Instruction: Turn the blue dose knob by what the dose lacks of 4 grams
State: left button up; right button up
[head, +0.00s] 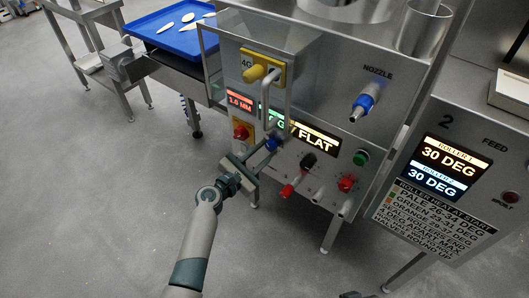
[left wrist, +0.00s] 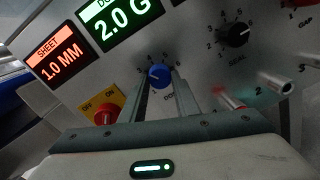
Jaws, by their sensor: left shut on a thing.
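The blue dose knob (left wrist: 160,76) sits on the steel machine front below the green dose display (left wrist: 121,20), which reads 2.0 G in the left wrist view. Small scale numbers ring the knob; where it points is hard to tell. My left gripper (head: 262,152) reaches up to the panel, and its two fingers (left wrist: 161,90) are shut on the knob, one on each side. In the head view the knob (head: 272,143) is partly hidden by the gripper, and the dose display is partly covered by a guard handle.
A red sheet display (left wrist: 57,52) reads 1.0 MM. A red on/off switch (left wrist: 105,115) is left of the knob; a black seal knob (left wrist: 236,35) and red-tipped lever (left wrist: 232,103) are right. A clear guard with a handle (head: 269,90) projects above. The floor in front is free.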

pick_arm(q)
jog(key=m+b, duration=0.1)
jog(key=m, duration=0.2)
jog(key=shift+f, duration=0.1)
jog(key=m+b, duration=0.1)
jog(key=m, duration=0.2)
jog(key=shift+m, duration=0.4)
jog(key=m, duration=0.2)
jog(key=shift+m+b, duration=0.3)
jog(key=shift+m, duration=0.1)
jog(key=shift+m+y, duration=0.4)
jog(key=shift+m, duration=0.4)
jog(key=shift+r+m, duration=0.2)
jog(key=shift+m, duration=1.6)
pick_arm(e)
jog(key=a, duration=0.1)
jog(key=w+a+t+y, duration=0.1)
jog(key=w+a+t, duration=0.1)
jog(key=a, duration=0.1)
jog(key=shift+w+r, duration=0.2)
jog(key=shift+r, duration=0.15)
jog(key=shift+w+y, duration=0.25)
jog(key=shift+y, duration=0.05)
